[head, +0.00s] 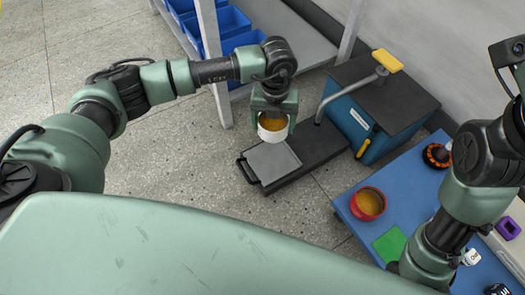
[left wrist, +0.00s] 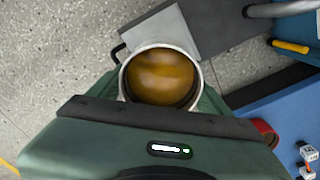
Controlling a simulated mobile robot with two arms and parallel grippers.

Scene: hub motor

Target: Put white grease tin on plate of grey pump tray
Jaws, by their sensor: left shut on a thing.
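The white grease tin (head: 272,128) is round, open on top and filled with amber grease. My left gripper (head: 274,110) is shut on it and holds it upright. In the left wrist view the tin (left wrist: 161,77) fills the middle, held at its near side. The grey plate (head: 270,162) of the dark pump tray (head: 316,147) lies just below and in front of the tin in the head view. In the left wrist view part of the plate (left wrist: 172,27) shows beyond the tin. I cannot tell the tin's height above it. My right gripper is out of view.
A blue pump unit (head: 372,105) with a black top and yellow-handled lever stands right of the tray. A blue table (head: 345,212) at the right holds a red tin (head: 368,203), a green square (head: 390,244) and small parts. Blue bins (head: 222,22) sit on a shelf behind.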

